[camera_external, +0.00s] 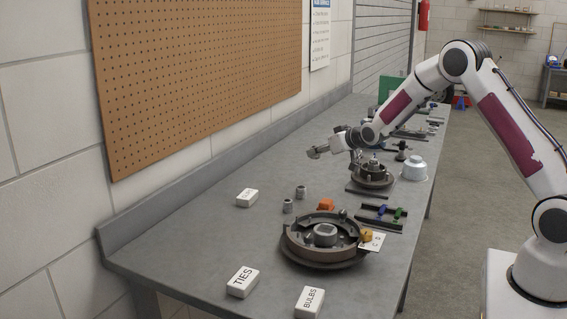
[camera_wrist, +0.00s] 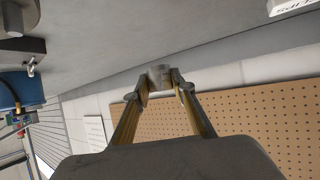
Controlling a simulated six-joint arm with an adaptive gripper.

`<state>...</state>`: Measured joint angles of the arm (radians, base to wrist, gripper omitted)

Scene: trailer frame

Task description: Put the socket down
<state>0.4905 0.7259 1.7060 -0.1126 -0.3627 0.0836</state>
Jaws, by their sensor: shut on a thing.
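My gripper (camera_external: 320,151) is held out sideways above the grey bench, towards the pegboard wall. In the wrist view its two fingers (camera_wrist: 161,82) are shut on the socket (camera_wrist: 160,73), a small grey metal cylinder. The socket is at the fingertips, and the fingers cover its sides. In the external view the socket is small at the gripper's tip and hard to tell from the fingers. It appears clear of the bench. Two similar grey cylinders (camera_external: 301,191) (camera_external: 288,205) stand on the bench, nearer the camera.
White blocks marked TIES (camera_external: 243,282) and BULBS (camera_external: 309,302) lie in front.

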